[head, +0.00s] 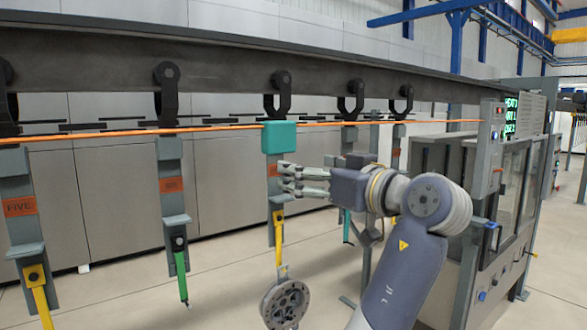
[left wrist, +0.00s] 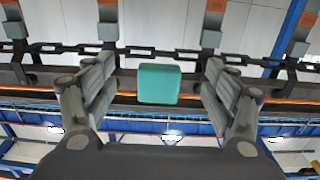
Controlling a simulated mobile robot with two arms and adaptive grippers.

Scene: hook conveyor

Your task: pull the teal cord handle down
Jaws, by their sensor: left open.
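The teal cord handle (head: 279,137) is a small block on the taut orange cord (head: 215,128) beneath the overhead rail. In the left wrist view the teal handle (left wrist: 159,84) appears between the two spread fingers, with a gap on each side. My left gripper (head: 284,178) is open and empty. In the head view its fingers point left and appear just below the handle, overlapping a hanging carrier. I cannot tell the exact depth gap between fingers and handle. My right gripper is in neither view.
Several carriers with coloured tools hang from hooks on the rail (head: 215,70), including one with a green tool (head: 181,275). A round metal part (head: 285,304) hangs below my gripper. A grey machine cabinet (head: 470,200) stands at the right.

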